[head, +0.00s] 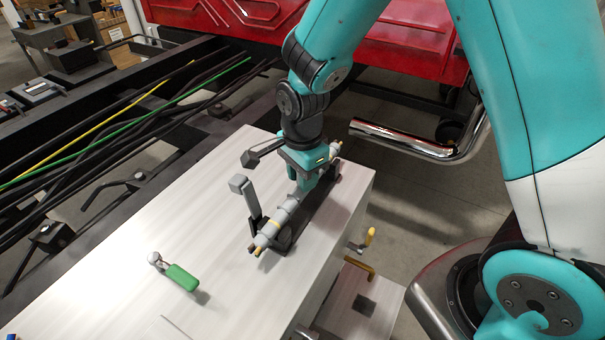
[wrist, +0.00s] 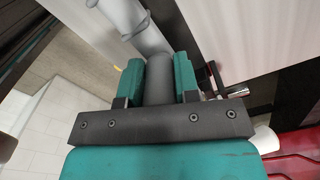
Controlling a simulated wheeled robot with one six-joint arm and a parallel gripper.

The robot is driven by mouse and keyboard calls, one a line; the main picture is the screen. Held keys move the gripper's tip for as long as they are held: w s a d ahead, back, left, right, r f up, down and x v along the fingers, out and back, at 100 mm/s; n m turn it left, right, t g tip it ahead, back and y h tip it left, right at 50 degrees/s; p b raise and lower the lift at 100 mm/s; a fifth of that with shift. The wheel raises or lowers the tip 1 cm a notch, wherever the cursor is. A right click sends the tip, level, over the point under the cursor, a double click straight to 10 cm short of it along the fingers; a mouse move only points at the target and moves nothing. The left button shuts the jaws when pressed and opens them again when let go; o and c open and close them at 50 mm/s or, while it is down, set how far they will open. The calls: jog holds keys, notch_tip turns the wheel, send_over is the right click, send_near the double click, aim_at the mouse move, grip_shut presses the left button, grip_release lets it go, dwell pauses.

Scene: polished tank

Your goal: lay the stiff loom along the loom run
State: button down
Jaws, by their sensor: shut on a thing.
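The stiff loom is a grey rod (head: 284,215) with a yellow band and coloured wire ends, seen at the middle of the head view. It lies along or just above a black channel (head: 318,212), which looks like the loom run, on the tank's pale top. I cannot tell whether it is fully seated. My gripper (head: 304,186) points down and is shut on the loom near its far part. In the wrist view, a grey piece sits between my teal fingers (wrist: 158,78), and the grey loom (wrist: 124,18) runs off past them.
Two open arms with grey block ends, one near (head: 243,187) and one far (head: 252,158), stand at the channel's left side. A chrome pipe (head: 415,143) lies beyond to the right.

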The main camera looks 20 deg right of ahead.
jog(key=shift+f, duration=0.3)
jog(key=c, duration=0.8)
grip_release()
jog(key=shift+r+p, duration=3.6)
jog(key=shift+r, duration=0.95)
jog(key=shift+f, duration=0.1)
